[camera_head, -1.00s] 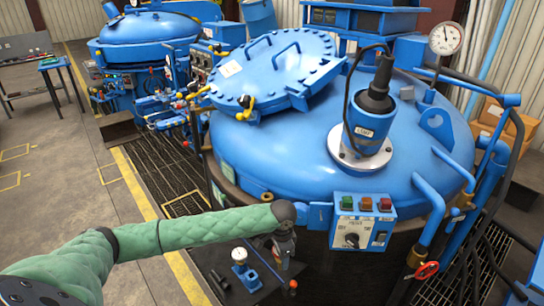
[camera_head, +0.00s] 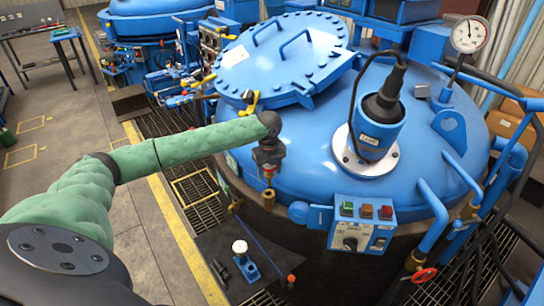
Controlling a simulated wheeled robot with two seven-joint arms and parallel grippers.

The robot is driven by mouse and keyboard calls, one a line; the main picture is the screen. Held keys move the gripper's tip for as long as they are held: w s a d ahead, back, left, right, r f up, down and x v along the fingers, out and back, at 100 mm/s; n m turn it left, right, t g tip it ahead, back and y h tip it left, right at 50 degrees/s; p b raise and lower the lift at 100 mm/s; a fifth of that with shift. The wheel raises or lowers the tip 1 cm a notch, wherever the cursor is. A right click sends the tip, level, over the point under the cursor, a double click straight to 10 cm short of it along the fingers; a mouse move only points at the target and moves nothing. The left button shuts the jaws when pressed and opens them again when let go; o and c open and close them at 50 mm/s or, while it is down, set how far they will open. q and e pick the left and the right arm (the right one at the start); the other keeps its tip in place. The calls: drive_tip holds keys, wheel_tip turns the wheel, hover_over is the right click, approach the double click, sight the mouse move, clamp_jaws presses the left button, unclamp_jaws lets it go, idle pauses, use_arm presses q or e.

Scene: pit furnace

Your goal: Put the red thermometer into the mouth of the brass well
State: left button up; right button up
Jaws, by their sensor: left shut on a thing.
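My left gripper (camera_head: 268,168) is at the end of my green-sleeved arm, pointing down over the front left rim of the big blue furnace. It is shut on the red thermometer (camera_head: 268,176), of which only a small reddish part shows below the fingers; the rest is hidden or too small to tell. The brass well (camera_head: 268,194) is a small brass fitting on the furnace rim, directly below the gripper. I cannot tell whether the thermometer touches or enters its mouth. My right gripper is not in view.
A control box (camera_head: 361,224) with coloured buttons is right of the well. A dark shelf below holds a small blue stand with a white dial (camera_head: 241,250) and a rod with a red knob (camera_head: 291,278). The hinged blue lid (camera_head: 285,60) lies behind the gripper.

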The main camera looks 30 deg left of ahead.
use_arm(q)
drive_tip(key=shift+w+a+r+m, duration=0.45)
drive_tip(key=shift+a+r+m, duration=0.15)
drive_tip(key=shift+r, duration=0.15)
drive_tip(key=shift+f, duration=0.1)
